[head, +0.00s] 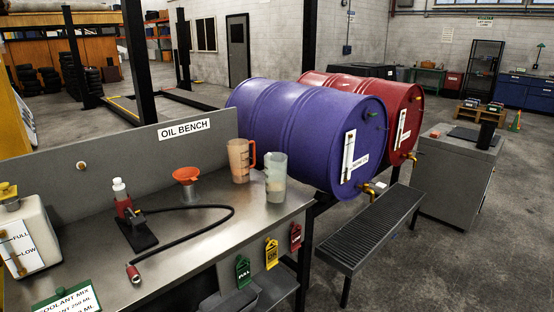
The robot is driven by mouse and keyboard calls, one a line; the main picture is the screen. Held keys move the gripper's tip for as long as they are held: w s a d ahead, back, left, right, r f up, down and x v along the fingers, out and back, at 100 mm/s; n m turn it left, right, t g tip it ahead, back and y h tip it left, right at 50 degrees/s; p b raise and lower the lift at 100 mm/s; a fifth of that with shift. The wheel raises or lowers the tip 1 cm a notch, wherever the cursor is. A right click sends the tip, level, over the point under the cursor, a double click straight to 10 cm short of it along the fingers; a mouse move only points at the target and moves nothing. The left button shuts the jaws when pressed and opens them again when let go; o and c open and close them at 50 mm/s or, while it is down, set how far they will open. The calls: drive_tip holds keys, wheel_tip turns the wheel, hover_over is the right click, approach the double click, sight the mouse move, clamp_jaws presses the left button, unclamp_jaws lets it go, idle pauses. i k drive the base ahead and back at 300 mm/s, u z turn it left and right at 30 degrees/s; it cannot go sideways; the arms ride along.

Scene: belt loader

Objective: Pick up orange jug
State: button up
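The orange jug (239,161) stands upright on the metal bench top (190,246), close to the bench's back panel. It is translucent, with an open top and a handle on its right side. A clear jug (276,178) stands just to its right and nearer to me, close beside its handle. Whether the two touch is hard to tell. My gripper does not show in the head view.
An orange funnel (186,175) stands left of the jug. A black hose (222,222) curves across the bench to a red-tipped end. A white container (30,238) is at far left. Purple (290,125) and red (400,100) drums lie behind a grated step (372,228).

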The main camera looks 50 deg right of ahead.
sight(238, 151)
drive_tip(key=u, duration=0.25)
drive_tip(key=k, duration=0.2)
drive_tip(key=z, duration=1.75)
drive_tip(key=k, duration=0.9)
drive_tip(key=u, duration=0.2)
drive_tip(key=i, duration=0.85)
